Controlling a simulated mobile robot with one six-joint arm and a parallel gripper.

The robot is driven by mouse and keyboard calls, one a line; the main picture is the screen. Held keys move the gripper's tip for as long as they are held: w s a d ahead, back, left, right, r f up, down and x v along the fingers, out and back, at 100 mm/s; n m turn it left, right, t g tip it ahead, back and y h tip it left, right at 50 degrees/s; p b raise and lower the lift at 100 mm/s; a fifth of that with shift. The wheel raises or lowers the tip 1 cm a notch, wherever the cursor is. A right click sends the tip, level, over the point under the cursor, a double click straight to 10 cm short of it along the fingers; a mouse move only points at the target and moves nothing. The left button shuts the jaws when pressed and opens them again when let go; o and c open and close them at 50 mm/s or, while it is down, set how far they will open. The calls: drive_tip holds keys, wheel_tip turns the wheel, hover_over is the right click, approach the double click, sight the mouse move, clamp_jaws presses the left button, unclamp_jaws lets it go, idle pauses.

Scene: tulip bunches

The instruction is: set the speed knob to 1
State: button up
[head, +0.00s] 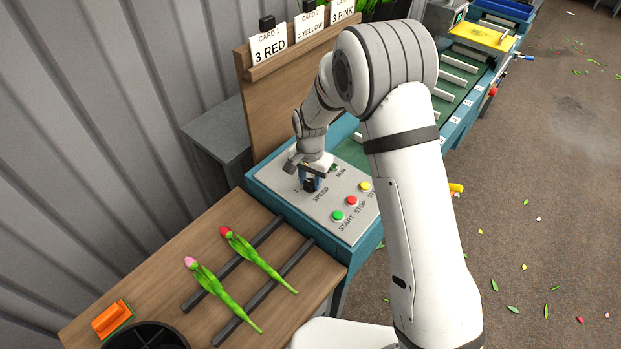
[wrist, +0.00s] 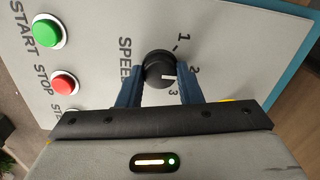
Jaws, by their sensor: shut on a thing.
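The black speed knob (wrist: 156,66) stands on the pale control panel (wrist: 90,90), beside the word SPEED. In the head view the knob (head: 309,186) is mostly hidden under my gripper (head: 312,177). In the wrist view the two blue fingers of my gripper (wrist: 158,76) are shut on the knob, one on each side. The numbers 1, 2 and 3 are printed around it. The knob's white mark points right in the wrist view, away from the 1 and roughly towards the 2; fingers and angle leave the exact setting unclear.
Green START (head: 338,215) and red STOP (head: 351,200) buttons sit close to the knob, with a yellow button (head: 365,186) beyond. A wooden table (head: 165,270) holds two tulips (head: 258,262) across dark rails. A board with cards (head: 268,46) rises behind the panel.

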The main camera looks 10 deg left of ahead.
sight(310, 182)
drive_tip(key=shift+f+n+b, duration=0.1)
drive_tip(key=shift+n+b, duration=0.2)
drive_tip(key=shift+b, duration=0.1)
drive_tip(key=shift+n+b, duration=0.8)
drive_tip(key=shift+n, duration=0.2)
drive_tip(key=n+b, duration=0.2)
drive_tip(key=n, duration=0.1)
drive_tip(key=shift+n, duration=0.3)
drive_tip(key=n+b, duration=0.2)
drive_tip(key=n, duration=0.3)
drive_tip(key=shift+n+b, duration=0.3)
drive_tip(key=shift+b, duration=0.05)
drive_tip(key=o, duration=1)
wheel_tip(310, 182, up, 8)
drive_tip(key=shift+r+b, duration=0.1)
drive_tip(key=shift+b, duration=0.35)
